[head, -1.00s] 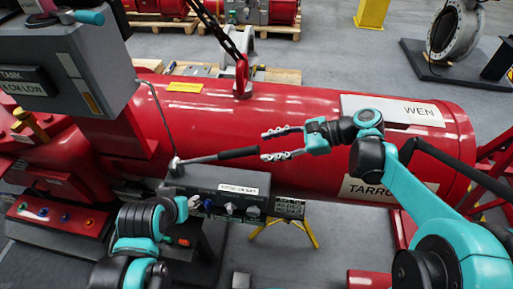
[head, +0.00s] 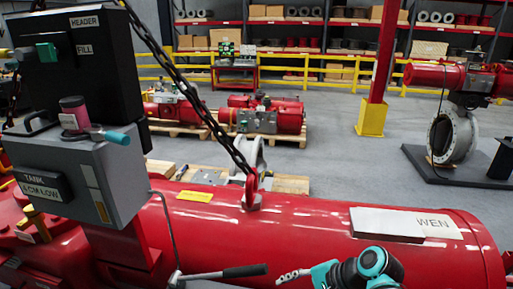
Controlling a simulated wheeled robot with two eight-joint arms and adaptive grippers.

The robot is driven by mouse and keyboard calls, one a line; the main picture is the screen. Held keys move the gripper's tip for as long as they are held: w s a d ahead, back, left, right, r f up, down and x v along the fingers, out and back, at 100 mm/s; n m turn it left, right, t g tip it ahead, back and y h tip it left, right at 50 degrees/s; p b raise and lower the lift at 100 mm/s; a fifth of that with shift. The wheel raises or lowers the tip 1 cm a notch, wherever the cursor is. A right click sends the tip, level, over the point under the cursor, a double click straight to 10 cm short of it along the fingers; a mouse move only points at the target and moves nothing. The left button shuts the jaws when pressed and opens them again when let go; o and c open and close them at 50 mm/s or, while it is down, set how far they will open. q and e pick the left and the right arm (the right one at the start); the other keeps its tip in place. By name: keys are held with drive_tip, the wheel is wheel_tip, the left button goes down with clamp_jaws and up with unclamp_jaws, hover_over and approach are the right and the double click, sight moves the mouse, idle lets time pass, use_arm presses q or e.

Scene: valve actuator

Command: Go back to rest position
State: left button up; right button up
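My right gripper (head: 290,277) shows only in part at the bottom edge of the head view, pointing left. One grey finger is visible and the other is cut off by the frame, so its opening does not show. The lever with a black handle (head: 243,271) lies just left of it, apart from the finger. The red valve actuator cylinder (head: 330,240) runs across the lower part of the view behind the gripper. My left gripper is out of view.
A grey control box (head: 100,180) labelled TANK stands at the left. A dark chain (head: 190,90) drops to a red hook (head: 250,192) on the cylinder. Beyond are palletised actuators (head: 265,115), a yellow railing (head: 290,70), shelves and open floor.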

drive_tip(key=s+d+f+n+t+h, duration=0.4)
drive_tip(key=s+d+n+h, duration=0.4)
drive_tip(key=n, duration=0.4)
wheel_tip(320, 180, down, 9)
drive_tip(key=w+d+b, duration=0.1)
drive_tip(key=b, duration=0.8)
drive_tip(key=shift+w+f+b, duration=0.15)
drive_tip(key=shift+w+b, duration=0.15)
drive_tip(key=shift+b, duration=0.05)
